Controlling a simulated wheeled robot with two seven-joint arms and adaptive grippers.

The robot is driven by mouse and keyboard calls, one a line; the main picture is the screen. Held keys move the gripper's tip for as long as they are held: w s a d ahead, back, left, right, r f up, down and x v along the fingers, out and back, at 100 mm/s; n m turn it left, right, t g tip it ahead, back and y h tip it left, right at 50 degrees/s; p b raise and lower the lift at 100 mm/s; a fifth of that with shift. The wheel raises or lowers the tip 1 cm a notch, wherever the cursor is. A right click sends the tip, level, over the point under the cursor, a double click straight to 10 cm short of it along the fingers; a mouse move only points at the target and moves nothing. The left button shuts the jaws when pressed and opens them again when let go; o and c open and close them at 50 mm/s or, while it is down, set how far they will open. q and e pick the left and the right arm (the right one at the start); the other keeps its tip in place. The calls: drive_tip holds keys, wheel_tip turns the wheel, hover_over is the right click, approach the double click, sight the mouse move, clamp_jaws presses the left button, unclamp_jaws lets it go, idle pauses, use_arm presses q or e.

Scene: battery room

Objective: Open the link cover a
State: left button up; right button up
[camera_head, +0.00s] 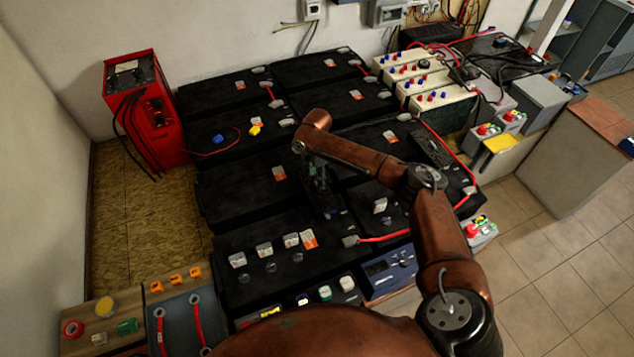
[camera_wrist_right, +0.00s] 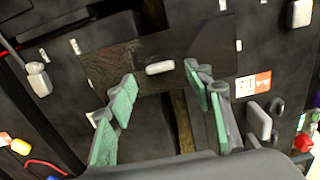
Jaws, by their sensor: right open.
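My right gripper (camera_head: 322,195) is over the middle of the black battery bank (camera_head: 235,190), its arm reaching in from the lower right. In the right wrist view, my right gripper (camera_wrist_right: 160,92) is open, with green-padded fingers spread and nothing between the pads. A dark flat panel with a small white handle-like piece (camera_wrist_right: 160,68) lies beyond and between the fingertips; it looks like a link cover, but I cannot read which one. It lies flat, and I see no contact with the fingers. In the head view my gripper and arm hide this spot. My left gripper is not in view.
A red charger cabinet (camera_head: 145,110) stands at the left back. White battery blocks (camera_head: 425,85) with red and blue terminals are at the back right. A similar dark slab (camera_head: 430,150) lies right of my arm. Red cables cross the batteries. Tiled floor (camera_head: 560,265) is clear at right.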

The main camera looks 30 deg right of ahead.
drive_tip(key=shift+f, duration=1.6)
drive_tip(key=shift+c, duration=0.2)
clamp_jaws()
